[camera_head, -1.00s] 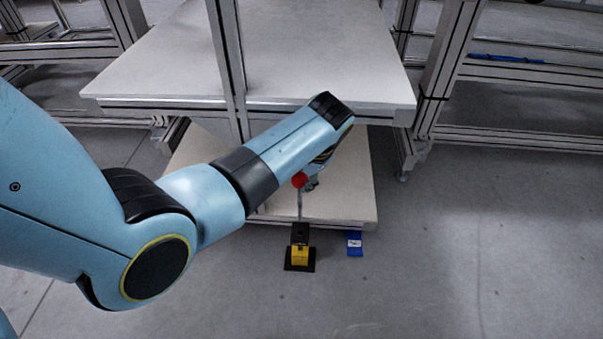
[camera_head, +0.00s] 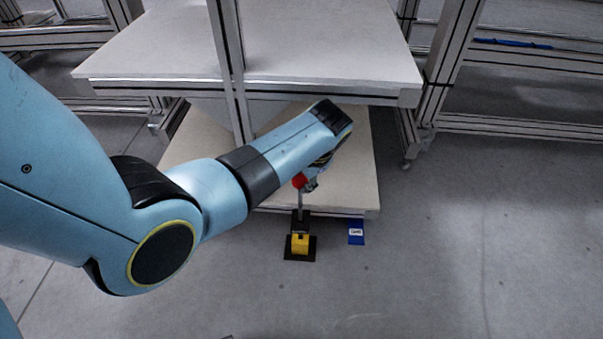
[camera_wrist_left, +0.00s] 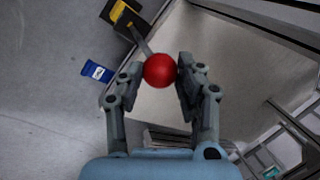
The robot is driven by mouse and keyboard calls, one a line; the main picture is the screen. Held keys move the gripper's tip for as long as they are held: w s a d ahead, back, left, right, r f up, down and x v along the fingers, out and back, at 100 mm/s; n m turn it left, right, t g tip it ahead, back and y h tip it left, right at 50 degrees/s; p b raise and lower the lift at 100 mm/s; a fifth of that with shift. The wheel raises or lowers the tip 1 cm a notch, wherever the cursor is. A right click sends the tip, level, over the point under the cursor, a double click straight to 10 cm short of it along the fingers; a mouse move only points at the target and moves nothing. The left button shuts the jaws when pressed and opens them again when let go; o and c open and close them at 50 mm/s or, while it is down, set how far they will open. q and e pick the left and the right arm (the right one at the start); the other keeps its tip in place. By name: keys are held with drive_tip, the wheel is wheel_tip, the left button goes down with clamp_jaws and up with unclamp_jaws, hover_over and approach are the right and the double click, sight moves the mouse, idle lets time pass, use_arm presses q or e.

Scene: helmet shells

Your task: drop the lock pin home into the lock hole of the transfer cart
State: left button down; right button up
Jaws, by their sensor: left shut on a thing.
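A lock pin with a red ball knob (camera_head: 299,181) and a thin grey shaft is held by my left gripper (camera_head: 308,184). The shaft points down to a black and yellow block (camera_head: 300,243) at the front edge of the cart's lower deck. In the left wrist view, the red knob (camera_wrist_left: 160,71) sits between the two fingers, and the block (camera_wrist_left: 124,17) lies beyond it. I cannot see the lock hole or tell whether the pin's tip is in it. The transfer cart (camera_head: 260,92) has a pale upper deck and a lower deck. My right gripper is not in view.
A blue label (camera_head: 356,232) lies right of the block, by the deck's edge. An upright aluminium post (camera_head: 232,70) stands close to my left forearm. More aluminium frames (camera_head: 520,130) stand at the right. The grey floor in front is clear.

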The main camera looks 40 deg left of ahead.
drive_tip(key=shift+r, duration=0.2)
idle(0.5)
use_arm(q)
drive_tip(key=shift+p, duration=0.3)
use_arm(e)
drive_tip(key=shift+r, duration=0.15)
use_arm(q)
drive_tip(key=shift+p, duration=0.45)
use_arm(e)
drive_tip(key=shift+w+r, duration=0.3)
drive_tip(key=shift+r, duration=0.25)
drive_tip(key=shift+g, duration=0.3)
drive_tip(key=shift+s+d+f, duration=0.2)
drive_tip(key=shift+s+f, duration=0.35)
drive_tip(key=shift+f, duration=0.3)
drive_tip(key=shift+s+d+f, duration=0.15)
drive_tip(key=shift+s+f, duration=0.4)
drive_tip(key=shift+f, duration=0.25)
